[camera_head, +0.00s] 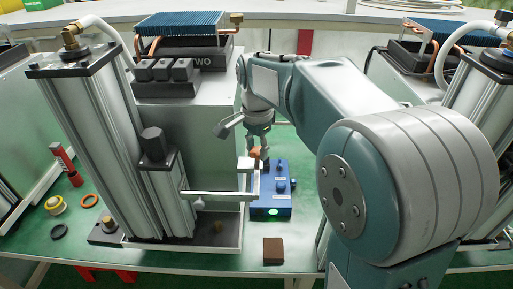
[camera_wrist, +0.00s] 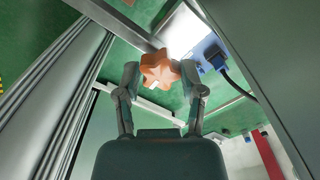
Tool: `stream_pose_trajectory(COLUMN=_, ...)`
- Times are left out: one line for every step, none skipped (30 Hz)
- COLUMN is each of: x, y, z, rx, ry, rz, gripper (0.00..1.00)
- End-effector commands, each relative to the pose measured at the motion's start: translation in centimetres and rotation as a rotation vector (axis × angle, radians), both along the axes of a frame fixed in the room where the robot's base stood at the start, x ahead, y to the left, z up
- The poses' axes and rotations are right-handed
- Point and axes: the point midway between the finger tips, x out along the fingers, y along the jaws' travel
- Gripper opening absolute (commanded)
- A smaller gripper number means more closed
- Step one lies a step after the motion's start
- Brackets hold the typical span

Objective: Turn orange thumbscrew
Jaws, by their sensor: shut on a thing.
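The orange thumbscrew (camera_wrist: 160,69) is a lobed, star-shaped knob in the upper middle of the wrist view. My gripper (camera_wrist: 160,78) is shut on it, with one finger at its left side and one at its right. In the head view, a small bit of the orange thumbscrew (camera_head: 256,152) shows under my gripper (camera_head: 259,143), just behind the blue box. Most of the thumbscrew is hidden there by my fingers and the frame.
A blue box (camera_head: 270,208) with a lit green button stands in front of my gripper. A silver column (camera_head: 110,130) and a white bracket (camera_head: 215,195) stand to the left. A brown block (camera_head: 273,250) lies at the table's front edge. Rings and tape lie on the left.

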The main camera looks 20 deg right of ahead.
Motion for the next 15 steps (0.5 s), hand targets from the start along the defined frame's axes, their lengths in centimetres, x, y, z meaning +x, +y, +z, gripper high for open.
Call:
stream_pose_trajectory(x=0.12, y=-0.04, z=-0.07, rx=-0.001, ry=-0.003, rz=0.030, gripper=0.04)
stream_pose_trajectory(x=0.12, y=-0.04, z=-0.07, rx=-0.001, ry=-0.003, rz=0.052, gripper=0.04)
stream_pose_trajectory(x=0.12, y=-0.04, z=-0.07, rx=-0.001, ry=-0.003, rz=0.083, gripper=0.04)
stream_pose_trajectory(x=0.13, y=-0.04, z=-0.07, rx=-0.002, ry=-0.003, rz=0.108, gripper=0.04)
stream_pose_trajectory(x=0.13, y=-0.04, z=-0.07, rx=-0.002, ry=-0.003, rz=0.135, gripper=0.04)
stream_pose_trajectory(x=0.13, y=-0.05, z=-0.07, rx=-0.002, ry=-0.003, rz=0.171, gripper=0.04)
stream_pose_trajectory(x=0.14, y=-0.05, z=-0.07, rx=-0.002, ry=-0.003, rz=0.199, gripper=0.04)
stream_pose_trajectory(x=0.14, y=-0.05, z=-0.07, rx=-0.002, ry=-0.003, rz=0.228, gripper=0.04)
stream_pose_trajectory(x=0.14, y=-0.05, z=-0.07, rx=-0.002, ry=-0.003, rz=0.266, gripper=0.04)
stream_pose_trajectory(x=0.15, y=-0.04, z=-0.07, rx=-0.002, ry=-0.003, rz=0.295, gripper=0.04)
stream_pose_trajectory(x=0.15, y=-0.04, z=-0.07, rx=-0.001, ry=-0.004, rz=0.324, gripper=0.04)
stream_pose_trajectory(x=0.16, y=-0.05, z=-0.06, rx=-0.002, ry=-0.004, rz=0.361, gripper=0.04)
stream_pose_trajectory(x=0.16, y=-0.05, z=-0.07, rx=-0.002, ry=-0.004, rz=0.390, gripper=0.04)
stream_pose_trajectory(x=0.17, y=-0.04, z=-0.06, rx=-0.002, ry=-0.004, rz=0.419, gripper=0.04)
stream_pose_trajectory(x=0.17, y=-0.04, z=-0.06, rx=-0.002, ry=-0.004, rz=0.456, gripper=0.04)
